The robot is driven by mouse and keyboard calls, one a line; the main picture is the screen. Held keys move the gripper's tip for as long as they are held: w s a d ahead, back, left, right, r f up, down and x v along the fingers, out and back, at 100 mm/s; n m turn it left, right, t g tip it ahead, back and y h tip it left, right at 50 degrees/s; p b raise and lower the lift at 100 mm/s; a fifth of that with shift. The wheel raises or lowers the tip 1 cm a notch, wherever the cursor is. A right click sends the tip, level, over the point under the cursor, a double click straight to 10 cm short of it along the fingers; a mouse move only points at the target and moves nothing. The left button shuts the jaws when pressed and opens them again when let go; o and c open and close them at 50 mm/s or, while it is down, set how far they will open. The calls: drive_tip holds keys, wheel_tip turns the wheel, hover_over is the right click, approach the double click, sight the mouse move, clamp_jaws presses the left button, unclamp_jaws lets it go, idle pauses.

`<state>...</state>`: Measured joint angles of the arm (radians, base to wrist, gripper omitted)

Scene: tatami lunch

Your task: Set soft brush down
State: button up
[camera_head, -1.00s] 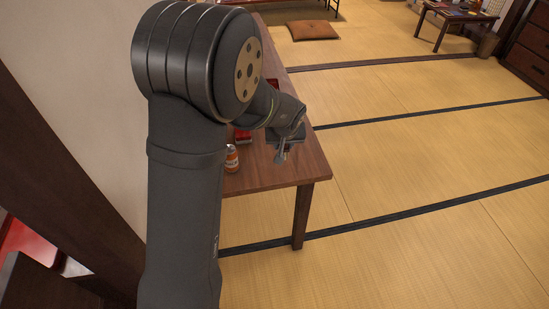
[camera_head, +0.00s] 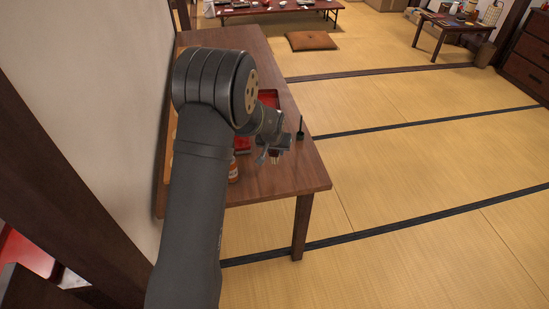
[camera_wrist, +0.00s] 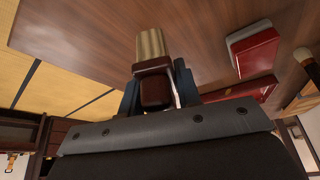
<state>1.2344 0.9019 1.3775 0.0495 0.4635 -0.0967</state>
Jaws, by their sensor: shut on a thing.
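The soft brush (camera_wrist: 151,45) is in my gripper in the wrist view, with tan bristles pointing away from me and a dark red-brown body between the fingers. My gripper (camera_wrist: 157,90) is shut on it. In the head view my gripper (camera_head: 268,157) is over the near part of the wooden table (camera_head: 290,178). The brush is too small there to make out clearly. I cannot tell whether the bristles touch the tabletop.
A red tray (camera_head: 269,97) lies farther back. A dark upright item (camera_head: 300,131) stands near the table's right edge. A red and white box (camera_wrist: 254,48) shows in the wrist view.

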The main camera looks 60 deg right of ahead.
sight(275, 158)
drive_tip(key=shift+w+f, duration=0.15)
drive_tip(key=shift+f, duration=1.95)
drive_tip(key=shift+f, duration=0.15)
drive_tip(key=o, duration=1)
drive_tip(key=v, duration=1.2)
